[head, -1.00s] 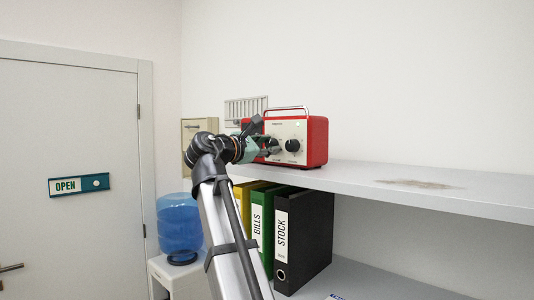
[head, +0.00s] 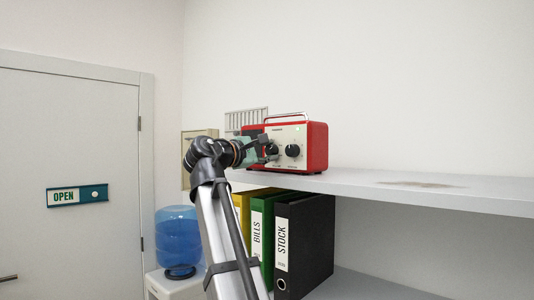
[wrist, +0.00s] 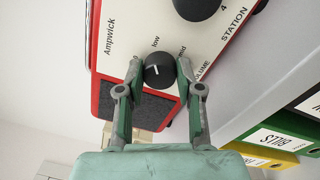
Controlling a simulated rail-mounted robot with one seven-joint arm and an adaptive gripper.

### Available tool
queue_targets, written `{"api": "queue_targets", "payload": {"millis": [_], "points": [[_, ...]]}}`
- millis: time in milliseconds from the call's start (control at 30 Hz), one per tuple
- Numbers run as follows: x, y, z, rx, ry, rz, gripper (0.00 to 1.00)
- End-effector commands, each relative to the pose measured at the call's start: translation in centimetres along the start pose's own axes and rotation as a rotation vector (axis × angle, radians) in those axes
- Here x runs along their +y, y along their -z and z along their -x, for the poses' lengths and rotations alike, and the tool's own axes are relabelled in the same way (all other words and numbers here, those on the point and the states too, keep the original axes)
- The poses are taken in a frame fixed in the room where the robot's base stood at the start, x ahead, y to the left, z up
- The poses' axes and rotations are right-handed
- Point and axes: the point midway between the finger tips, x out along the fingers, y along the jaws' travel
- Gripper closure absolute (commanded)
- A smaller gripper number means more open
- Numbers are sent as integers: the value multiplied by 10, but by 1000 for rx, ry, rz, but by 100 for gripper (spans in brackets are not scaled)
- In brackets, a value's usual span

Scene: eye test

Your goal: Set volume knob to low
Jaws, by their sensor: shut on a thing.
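A red radio (head: 318,146) with a cream front panel stands on the shelf; its brand text reads Ampwick in the wrist view. The black volume knob (wrist: 158,70) sits on that panel, with labels "low" and "mid" around it. A short white mark shows on the knob; I cannot tell surely which label it points at. My gripper (wrist: 158,76) is shut on the volume knob, one finger at each side. In the head view my gripper (head: 268,147) is at the radio's left front and partly hides this knob. The station knob (head: 292,151) is beside it, untouched.
The grey shelf (head: 440,195) is clear to the right, apart from a brown stain (head: 420,184). Yellow, green (head: 258,240) and black (head: 305,240) binders stand below it. A blue water bottle (head: 178,240) stands left, near a door (head: 70,130).

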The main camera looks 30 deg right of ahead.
Motion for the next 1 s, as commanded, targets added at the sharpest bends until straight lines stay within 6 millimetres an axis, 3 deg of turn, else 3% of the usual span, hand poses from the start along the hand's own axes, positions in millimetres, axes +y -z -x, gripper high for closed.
{"api": "queue_targets", "payload": {"millis": [200,233,267,300,667,867,1000], "points": [[0,0,0,-1,0,1,99],[0,0,0,-1,0,1,54],[0,0,0,-1,0,1,43],[0,0,0,0,0,1,39],[0,0,3,1,0,1,39],[0,0,25,2,-1,1,39],[0,0,52,3,-2,0,39]]}}
